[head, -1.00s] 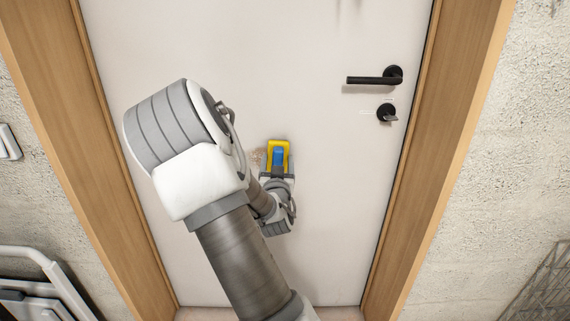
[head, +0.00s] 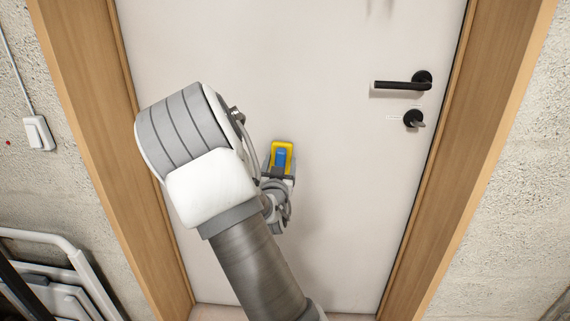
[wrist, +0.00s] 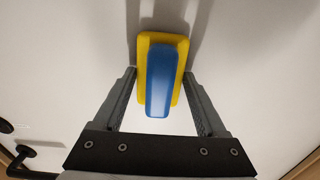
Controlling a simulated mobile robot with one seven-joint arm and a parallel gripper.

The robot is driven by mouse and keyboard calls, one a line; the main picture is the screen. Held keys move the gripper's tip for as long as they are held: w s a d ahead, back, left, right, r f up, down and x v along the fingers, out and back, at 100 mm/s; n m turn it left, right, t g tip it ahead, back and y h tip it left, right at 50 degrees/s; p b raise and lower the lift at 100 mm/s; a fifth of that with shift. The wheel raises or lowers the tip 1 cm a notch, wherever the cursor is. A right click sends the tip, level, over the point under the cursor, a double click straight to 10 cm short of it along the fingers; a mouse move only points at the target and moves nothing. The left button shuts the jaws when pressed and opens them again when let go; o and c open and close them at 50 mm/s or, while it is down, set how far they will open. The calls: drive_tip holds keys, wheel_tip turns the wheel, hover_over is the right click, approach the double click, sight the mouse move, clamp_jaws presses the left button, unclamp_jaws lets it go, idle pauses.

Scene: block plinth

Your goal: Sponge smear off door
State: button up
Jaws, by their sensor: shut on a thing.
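A yellow sponge with a blue grip (head: 281,156) is at the white door (head: 345,190), left of and below the lever handle. My gripper (head: 282,172) is shut on the blue grip. In the wrist view the sponge (wrist: 178,48) lies between my two fingers, its yellow side toward the door (wrist: 255,75). It appears to be against the door, but the contact face is hidden. No smear shows on the visible part of the door. The area behind the sponge and my arm is hidden.
A black lever handle (head: 400,85) and a lock (head: 413,118) sit on the door's right side. A wooden frame (head: 490,130) surrounds the door. A light switch (head: 38,132) and white-framed items (head: 75,262) are at the left.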

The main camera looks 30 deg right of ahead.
sight(311, 152)
drive_tip(key=shift+w+a, duration=0.55)
drive_tip(key=shift+a, duration=0.3)
drive_tip(key=shift+w+a, duration=0.55)
drive_tip(key=shift+a, duration=0.25)
drive_tip(key=shift+r+p, duration=0.4)
drive_tip(key=shift+r, duration=0.4)
drive_tip(key=shift+s+d+f+b, duration=0.1)
drive_tip(key=shift+s+d+b, duration=0.35)
drive_tip(key=shift+d, duration=0.3)
drive_tip(key=shift+s+d, duration=0.65)
drive_tip(key=shift+d, duration=0.4)
drive_tip(key=shift+s+d, duration=0.7)
drive_tip(key=shift+d, duration=0.35)
drive_tip(key=shift+s+d, duration=0.65)
drive_tip(key=shift+d, duration=0.4)
drive_tip(key=shift+s+d, duration=0.95)
drive_tip(key=shift+d, duration=0.3)
drive_tip(key=shift+a, duration=0.1)
drive_tip(key=shift+v, duration=3)
drive_tip(key=shift+a, duration=0.1)
